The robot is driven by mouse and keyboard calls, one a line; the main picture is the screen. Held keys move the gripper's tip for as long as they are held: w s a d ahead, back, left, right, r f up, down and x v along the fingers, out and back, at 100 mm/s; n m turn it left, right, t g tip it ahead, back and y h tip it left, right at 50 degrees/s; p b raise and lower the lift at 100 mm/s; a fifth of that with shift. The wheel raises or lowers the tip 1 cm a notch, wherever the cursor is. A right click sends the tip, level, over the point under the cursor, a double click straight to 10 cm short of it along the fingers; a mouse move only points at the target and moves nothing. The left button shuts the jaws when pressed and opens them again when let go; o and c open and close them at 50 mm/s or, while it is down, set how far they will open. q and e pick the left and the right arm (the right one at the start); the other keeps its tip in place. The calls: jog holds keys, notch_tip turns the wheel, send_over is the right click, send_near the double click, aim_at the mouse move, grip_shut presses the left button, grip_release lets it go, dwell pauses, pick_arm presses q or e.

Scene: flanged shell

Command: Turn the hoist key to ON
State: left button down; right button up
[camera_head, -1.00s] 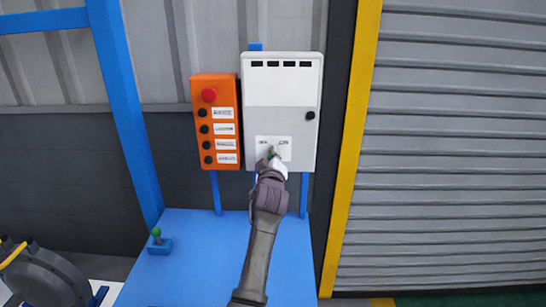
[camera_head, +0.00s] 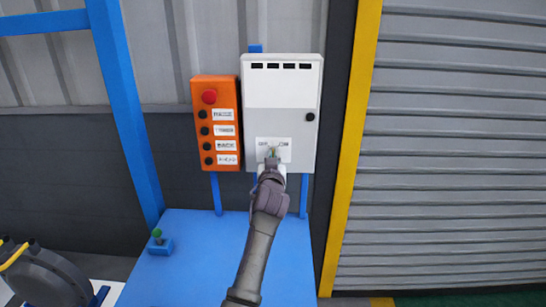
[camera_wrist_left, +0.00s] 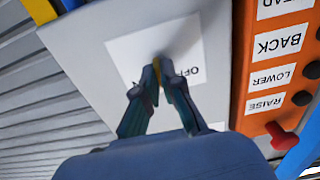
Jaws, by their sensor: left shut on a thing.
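The plate's small print is blurred in the head view; the left wrist view shows "OFF" on the plate (camera_wrist_left: 195,72). My left gripper (camera_head: 272,160) is at this plate. In the left wrist view its fingertips (camera_wrist_left: 160,85) are closed together on a thin yellow piece, the key (camera_wrist_left: 155,82), mostly hidden between them. The key's exact angle and the other marking are hard to make out. My right gripper is not in view.
An orange button box (camera_head: 215,84) with a red emergency knob (camera_head: 209,97) and several black buttons stands just left of the white box. A yellow post (camera_head: 350,150) and shutter (camera_head: 450,150) are at right.

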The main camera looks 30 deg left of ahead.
pick_arm(q)
jog(key=m+p, duration=0.2)
jog(key=m, duration=0.6)
jog(key=shift+r+m, duration=0.15)
jog(key=shift+m, duration=0.25)
dwell(0.4)
jog(key=c, duration=1.3)
grip_release()
jog(key=shift+w, duration=0.1)
jog(key=v, duration=1.2)
jog(key=shift+a, duration=0.1)
